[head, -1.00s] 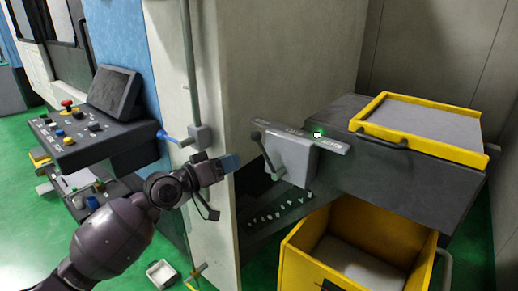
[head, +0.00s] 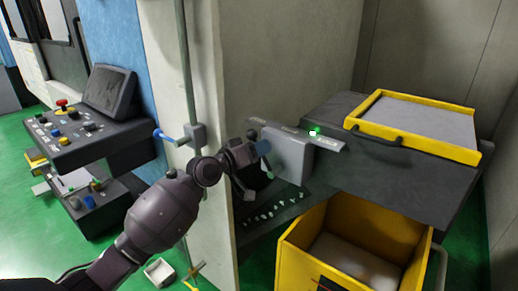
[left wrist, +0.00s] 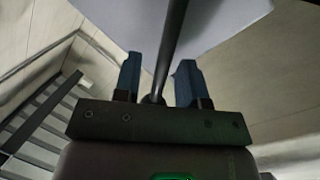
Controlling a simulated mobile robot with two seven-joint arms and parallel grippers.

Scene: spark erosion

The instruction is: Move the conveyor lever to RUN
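The conveyor lever is a dark rod on a grey box (head: 288,155) at the front of the dark conveyor housing. In the head view my left gripper (head: 262,148) is at the lever and hides most of it. In the left wrist view the lever rod (left wrist: 172,45) passes between the two blue fingers of my left gripper (left wrist: 158,78). The fingers are apart, with a gap on each side of the rod. My right gripper is out of view.
A pale wall post (head: 208,235) with a blue-handled lever (head: 162,135) stands close left of my arm. A control panel (head: 75,125) is further left. A yellow bin (head: 350,235) stands below the conveyor, and a yellow-rimmed tray (head: 415,145) lies on top.

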